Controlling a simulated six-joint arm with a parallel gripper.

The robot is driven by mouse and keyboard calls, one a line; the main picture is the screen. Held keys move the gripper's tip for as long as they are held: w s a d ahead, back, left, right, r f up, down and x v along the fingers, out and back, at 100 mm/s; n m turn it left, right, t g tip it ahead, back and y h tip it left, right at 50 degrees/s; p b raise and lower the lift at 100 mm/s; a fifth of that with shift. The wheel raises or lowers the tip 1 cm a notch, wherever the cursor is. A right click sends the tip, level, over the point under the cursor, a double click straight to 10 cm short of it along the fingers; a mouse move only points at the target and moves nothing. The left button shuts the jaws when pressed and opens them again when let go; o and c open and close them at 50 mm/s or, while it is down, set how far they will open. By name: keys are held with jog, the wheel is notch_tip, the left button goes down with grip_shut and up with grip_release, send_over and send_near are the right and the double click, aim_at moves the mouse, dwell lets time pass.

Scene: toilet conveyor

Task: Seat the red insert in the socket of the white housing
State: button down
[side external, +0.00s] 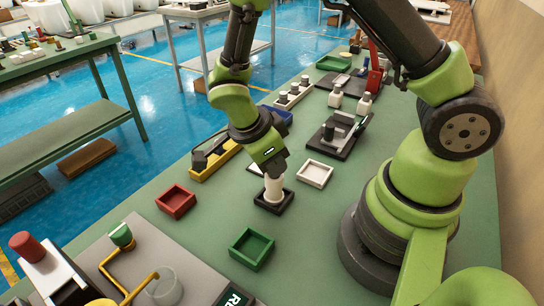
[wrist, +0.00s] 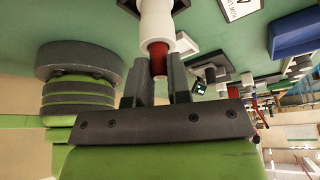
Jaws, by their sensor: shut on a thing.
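The white housing (side external: 273,188) stands upright in a small black square tray (side external: 273,207) on the green table. My gripper (side external: 273,169) points down directly above it. In the wrist view the red insert (wrist: 158,57) sits between my two fingers (wrist: 158,84), which are shut on it. Its far end meets the white housing (wrist: 156,24), in line with it. How deep the insert sits in the socket is hidden. The insert cannot be made out in the side view, where my gripper covers it.
Empty red (side external: 176,201), green (side external: 252,249) and white (side external: 314,173) trays lie around the black tray. A yellow bin (side external: 215,161) stands behind to the left, and a black fixture (side external: 337,136) behind to the right. A grey board with yellow pipes (side external: 133,285) lies at the front left.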

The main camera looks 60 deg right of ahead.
jog(key=shift+f, duration=0.25)
jog(key=c, duration=1)
grip_release()
jog(key=v, duration=1)
